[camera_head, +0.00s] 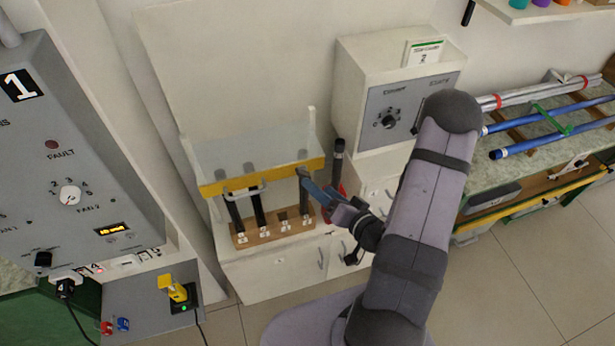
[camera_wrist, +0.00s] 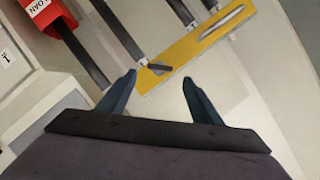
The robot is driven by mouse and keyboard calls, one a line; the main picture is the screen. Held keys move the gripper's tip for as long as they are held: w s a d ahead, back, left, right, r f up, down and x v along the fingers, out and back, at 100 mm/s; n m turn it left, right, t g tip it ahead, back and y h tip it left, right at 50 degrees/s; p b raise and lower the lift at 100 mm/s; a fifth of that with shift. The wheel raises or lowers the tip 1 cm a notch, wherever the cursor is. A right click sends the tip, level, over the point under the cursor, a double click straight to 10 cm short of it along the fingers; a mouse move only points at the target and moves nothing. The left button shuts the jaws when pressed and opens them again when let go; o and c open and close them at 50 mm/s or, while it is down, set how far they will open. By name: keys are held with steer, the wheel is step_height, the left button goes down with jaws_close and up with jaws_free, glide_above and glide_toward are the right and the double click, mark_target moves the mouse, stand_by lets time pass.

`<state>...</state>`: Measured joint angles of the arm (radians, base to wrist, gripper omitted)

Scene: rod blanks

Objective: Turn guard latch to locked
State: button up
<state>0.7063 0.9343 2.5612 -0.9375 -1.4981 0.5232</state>
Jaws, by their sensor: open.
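The guard is a clear panel (camera_head: 250,150) with a yellow bar (camera_head: 225,186) along its lower edge. The yellow bar fills the upper middle of the wrist view (camera_wrist: 185,57). A small dark lever, apparently the guard latch (camera_wrist: 158,69), sits near one end of the bar; in the head view my gripper partly covers that area. My gripper (camera_head: 312,188) is at the bar's right end. Its two blue fingers are open and apart in the wrist view (camera_wrist: 160,77), with the latch between the tips in the picture. Whether they touch it I cannot tell.
A wooden rack (camera_head: 272,232) with dark rods stands behind the guard. A silver handle (camera_wrist: 222,22) is on the bar. A red LOAN holder (camera_wrist: 48,15) with a black rod is close to my gripper. A grey-fronted cabinet (camera_head: 400,105) stands to the right.

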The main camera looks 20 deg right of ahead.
mark_target(303, 173)
steer(key=b+x, duration=0.3)
steer(key=x, duration=0.4)
steer(key=shift+b, duration=0.3)
steer(key=shift+c, duration=0.3)
steer(key=c, duration=1)
